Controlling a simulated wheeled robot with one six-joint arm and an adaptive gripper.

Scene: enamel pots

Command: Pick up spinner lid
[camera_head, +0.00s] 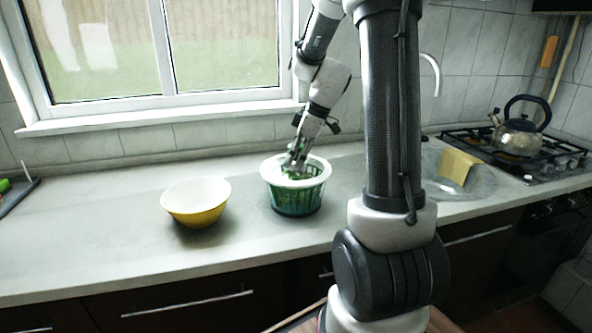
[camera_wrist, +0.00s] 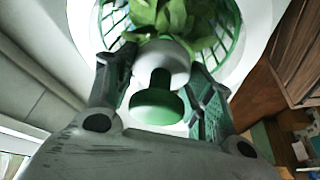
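The salad spinner (camera_head: 296,203), a green slotted basket with a white rim, stands on the counter below my gripper (camera_head: 296,164). In the wrist view, a green knob with a white collar (camera_wrist: 157,103), seemingly the spinner lid's handle, lies between the two fingers of my gripper (camera_wrist: 160,75). The fingers are apart, one on each side of the knob, with a gap visible at the left; contact at the right is unclear. Green leaves (camera_wrist: 170,17) show past the knob. The rest of the lid is hard to make out, and my fingers hide part of the top in the head view.
A yellow bowl with a white inside (camera_head: 196,209) stands left of the spinner. The window sill (camera_head: 160,117) and tiled wall are behind. A sink with a yellow cloth (camera_head: 457,167) and a hob with a kettle (camera_head: 518,137) are right. The counter's left part is mostly clear.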

